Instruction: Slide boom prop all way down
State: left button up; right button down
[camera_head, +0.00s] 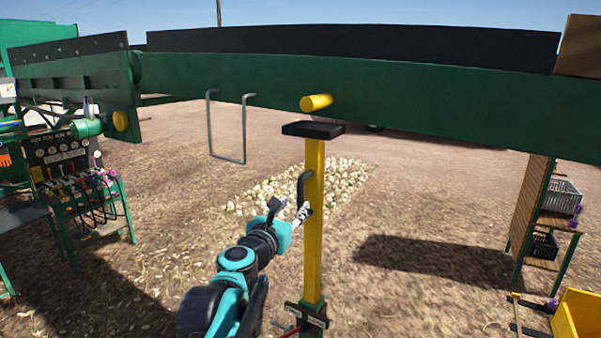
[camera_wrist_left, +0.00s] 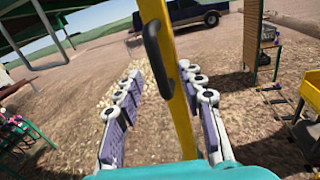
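The boom prop is a yellow upright post (camera_head: 314,225) with a black top plate (camera_head: 313,129) and a black handle (camera_head: 301,188) on its left side. Its foot sits in a dark green socket (camera_head: 307,316) with small labels. The plate is at the lower edge of the green boom (camera_head: 420,95); I cannot tell if they touch. My left gripper (camera_head: 299,214) is beside the post at the handle's lower end. In the left wrist view it is open (camera_wrist_left: 160,105), with the post (camera_wrist_left: 181,100) and handle (camera_wrist_left: 156,60) showing between its fingers. My right gripper is not in view.
A yellow peg (camera_head: 316,102) sticks out of the boom above the plate. A grey U-shaped bar (camera_head: 228,160) hangs at left. A control panel with levers (camera_head: 75,185) stands far left. Shelves with crates (camera_head: 560,200) and a yellow bin (camera_head: 578,318) are at right.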

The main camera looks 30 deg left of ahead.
aim_at(299, 194)
pick_arm(q)
jog(key=shift+n, duration=0.4)
jog(key=w, duration=0.2)
jog(key=w+a, duration=0.1)
jog(key=w, duration=0.5)
jog(key=shift+a+r+p, duration=0.2)
jog(key=shift+r+p, duration=0.05)
jog(key=shift+p, duration=0.15)
jog(key=shift+s, duration=0.1)
grip_shut()
